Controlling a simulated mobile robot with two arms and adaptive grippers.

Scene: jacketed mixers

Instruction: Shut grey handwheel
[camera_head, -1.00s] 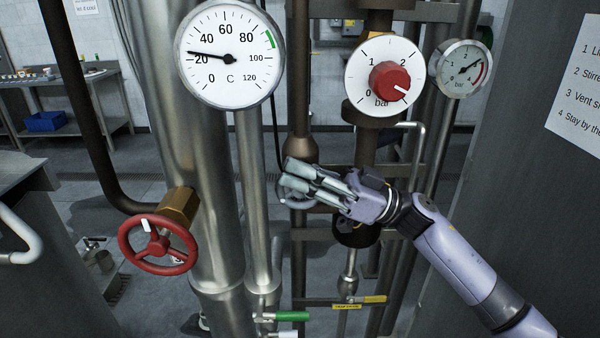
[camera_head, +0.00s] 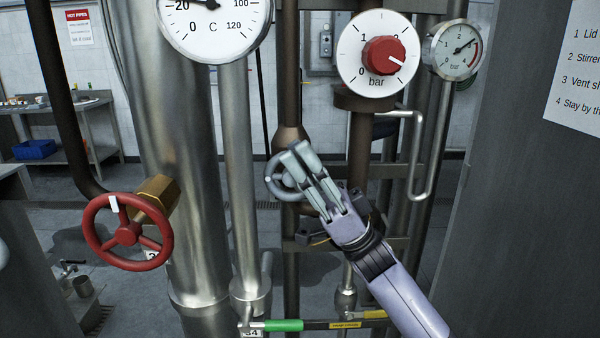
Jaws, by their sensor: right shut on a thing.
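The grey handwheel (camera_head: 272,181) is a small wheel on the dark brown pipe, in the middle of the head view. My right gripper (camera_head: 300,168) comes in from the lower right and is shut on the wheel's rim. Its fingers cover the right part of the wheel; the left part of the rim shows. My left gripper is not in view.
A red handwheel (camera_head: 128,232) on a brass stem stands at the left. A red knob (camera_head: 384,56) on a bar dial and a pressure gauge (camera_head: 456,50) are at the upper right. A temperature dial (camera_head: 214,28) is at the top. Green (camera_head: 284,325) and yellow (camera_head: 374,314) lever handles lie low. A grey panel (camera_head: 510,200) bounds the right.

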